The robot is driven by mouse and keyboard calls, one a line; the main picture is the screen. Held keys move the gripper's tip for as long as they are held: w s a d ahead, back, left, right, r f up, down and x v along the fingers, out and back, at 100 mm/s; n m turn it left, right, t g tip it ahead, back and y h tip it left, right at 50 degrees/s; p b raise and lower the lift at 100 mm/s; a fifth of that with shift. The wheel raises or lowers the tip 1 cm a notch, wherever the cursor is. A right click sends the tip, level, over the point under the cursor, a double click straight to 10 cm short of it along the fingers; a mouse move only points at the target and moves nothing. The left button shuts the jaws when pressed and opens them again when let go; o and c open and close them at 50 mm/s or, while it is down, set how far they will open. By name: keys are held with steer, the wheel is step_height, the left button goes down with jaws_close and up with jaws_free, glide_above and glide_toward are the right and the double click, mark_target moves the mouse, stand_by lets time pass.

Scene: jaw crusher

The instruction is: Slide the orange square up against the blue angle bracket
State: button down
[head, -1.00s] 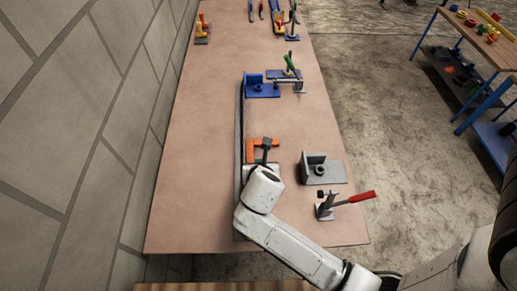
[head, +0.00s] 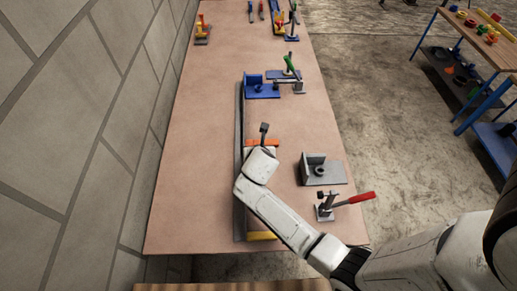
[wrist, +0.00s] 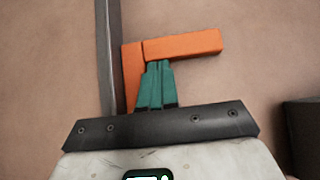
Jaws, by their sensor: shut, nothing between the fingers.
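The orange square (head: 264,142) lies flat on the bench beside a long grey rail, partly hidden by my wrist in the head view. In the wrist view, the square (wrist: 185,45) is L-shaped, with one leg along the rail and the other pointing right. My gripper (wrist: 158,66) is shut and empty, its teal fingers inside the square's corner, tips at or very near the crosswise leg. Contact is not certain. The blue angle bracket (head: 262,90) stands farther up the bench beside the rail, with clear space between it and the square.
The grey rail (head: 239,115) runs along the left of the square. A green-handled clamp (head: 290,66) stands beside the blue bracket. A grey angle bracket (head: 322,172) and a red-handled clamp (head: 328,208) stand to the right. A yellow block (head: 261,236) lies near the front edge.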

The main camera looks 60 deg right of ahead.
steer(key=w+d+b, duration=0.1)
steer(key=w+d, duration=0.3)
steer(key=d, duration=0.1)
steer(key=w+d+b, duration=0.2)
steer(key=w+d, duration=0.2)
steer(key=d, duration=0.2)
steer(key=w+d+b, duration=0.1)
steer(key=w+d, duration=0.4)
steer(key=d, duration=0.1)
steer(key=shift+w+f+b, duration=0.1)
steer(key=shift+f+b, duration=0.2)
steer(key=shift+b, duration=0.1)
steer(key=shift+w+d+r, duration=0.1)
steer(key=shift+w+d, duration=0.1)
steer(key=shift+d, duration=0.1)
steer(key=shift+s+a, duration=0.1)
